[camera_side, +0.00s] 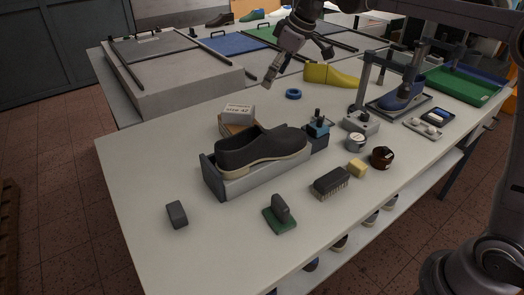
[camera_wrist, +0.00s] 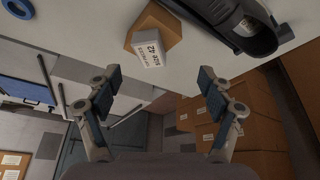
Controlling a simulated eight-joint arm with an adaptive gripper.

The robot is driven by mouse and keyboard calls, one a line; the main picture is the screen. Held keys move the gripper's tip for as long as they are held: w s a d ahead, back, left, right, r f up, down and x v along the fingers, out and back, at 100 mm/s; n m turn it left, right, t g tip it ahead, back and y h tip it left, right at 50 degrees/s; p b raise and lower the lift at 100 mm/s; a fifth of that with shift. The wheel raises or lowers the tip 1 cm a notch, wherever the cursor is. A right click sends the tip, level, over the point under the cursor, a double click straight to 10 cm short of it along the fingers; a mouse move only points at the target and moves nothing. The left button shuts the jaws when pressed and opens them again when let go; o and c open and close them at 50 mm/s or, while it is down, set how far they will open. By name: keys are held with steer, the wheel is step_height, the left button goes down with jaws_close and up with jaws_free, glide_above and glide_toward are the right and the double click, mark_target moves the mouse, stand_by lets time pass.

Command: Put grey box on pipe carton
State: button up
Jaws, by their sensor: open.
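A small light grey box (camera_side: 238,111) with "size 42" printed on it lies on top of a brown carton (camera_side: 224,129), behind the dark shoe. In the wrist view the grey box (camera_wrist: 150,48) rests tilted across the brown carton (camera_wrist: 160,25) near the table edge. I cannot read any label that marks the carton as the pipe carton. My gripper (camera_side: 298,66) is open and empty, high above the table's far side, apart from the box. Its spread fingers show in the wrist view (camera_wrist: 160,80).
A dark shoe (camera_side: 262,150) sits in a grey holder (camera_side: 250,182) beside the carton. A blue ring (camera_side: 293,94) and yellow last (camera_side: 332,75) lie behind.

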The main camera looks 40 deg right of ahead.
steer(key=s+d+f+m+t+h, duration=0.1)
steer(key=s+f+m, duration=0.2)
steer(key=s, duration=1)
steer(key=s+d+f+m+t+h, duration=0.1)
steer(key=s+f+m, duration=0.2)
steer(key=s+f, duration=0.5)
steer(key=s, duration=0.6)
steer(key=shift+s+d+t, duration=0.25)
steer(key=shift+d+t, duration=0.15)
